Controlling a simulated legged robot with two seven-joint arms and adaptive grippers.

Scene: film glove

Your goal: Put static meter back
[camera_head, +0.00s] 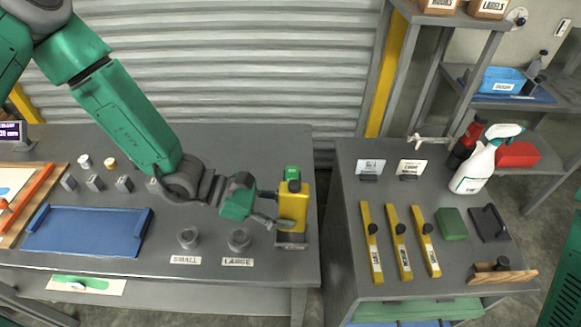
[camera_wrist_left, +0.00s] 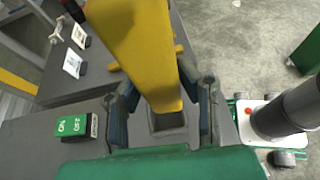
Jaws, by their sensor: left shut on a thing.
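The static meter, a yellow handheld body with a dark top (camera_head: 293,208), stands upright over a small grey holder (camera_head: 291,240) at the right end of the left table. My left gripper (camera_head: 270,213) is shut on it from the left. In the left wrist view the yellow meter (camera_wrist_left: 135,45) sits between my two fingers (camera_wrist_left: 164,105), and its lower end is at the opening of the grey holder (camera_wrist_left: 168,122). I cannot tell whether it rests on the holder's bottom. My right gripper is not in view.
A green ON/OFF block (camera_wrist_left: 78,126) is close behind the meter. Two grey cups marked SMALL (camera_head: 188,238) and LARGE (camera_head: 239,240) and a blue tray (camera_head: 88,231) are to the left. A gap separates the right table (camera_head: 350,230), with its yellow bars and white spray bottle (camera_head: 478,165).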

